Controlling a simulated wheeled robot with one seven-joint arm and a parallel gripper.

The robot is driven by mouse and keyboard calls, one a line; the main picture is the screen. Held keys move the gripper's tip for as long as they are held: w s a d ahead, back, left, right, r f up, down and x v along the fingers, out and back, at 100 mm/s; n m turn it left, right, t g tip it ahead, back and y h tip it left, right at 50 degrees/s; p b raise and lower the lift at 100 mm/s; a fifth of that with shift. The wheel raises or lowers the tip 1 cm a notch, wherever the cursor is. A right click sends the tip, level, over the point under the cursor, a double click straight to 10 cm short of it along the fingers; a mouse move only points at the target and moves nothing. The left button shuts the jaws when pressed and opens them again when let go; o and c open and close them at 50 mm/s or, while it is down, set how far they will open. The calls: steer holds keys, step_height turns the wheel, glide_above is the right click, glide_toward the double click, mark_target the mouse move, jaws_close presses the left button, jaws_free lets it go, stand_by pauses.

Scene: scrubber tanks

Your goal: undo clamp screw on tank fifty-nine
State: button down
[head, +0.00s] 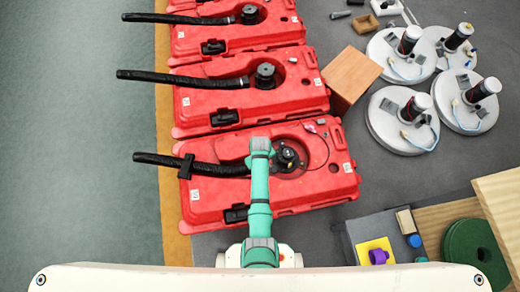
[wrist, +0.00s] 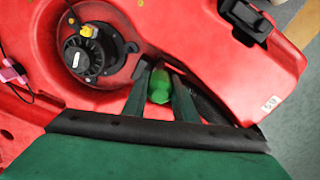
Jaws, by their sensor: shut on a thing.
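The nearest red tank (head: 318,187) lies under my arm, with a black hose (head: 160,159) leaving it to the left. In the wrist view the red tank (wrist: 200,62) carries a small label that seems to read 59. A round black motor unit (wrist: 88,55) sits in its recess, with a hose port beside it. My gripper (wrist: 160,74) is shut on a green handle (wrist: 159,90), perhaps a screwdriver's, close to the hose joint. The handle's far end and the clamp screw are hidden. In the head view my arm hides the gripper.
More red tanks (head: 245,100) stand in a row behind. Round white units (head: 400,119) lie at the right, beside a wooden block (head: 350,76). A yellow tray (head: 375,250) with a purple part and a green disc stack (head: 473,253) are at front right. Green floor lies left.

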steer(key=m, duration=0.6)
steer(key=shift+m, duration=0.3)
steer(key=m, duration=1)
steer(key=shift+m, duration=0.4)
steer(key=m, duration=0.4)
steer(key=shift+f, duration=0.95)
stand_by(0.4)
steer(key=n, duration=1)
stand_by(0.5)
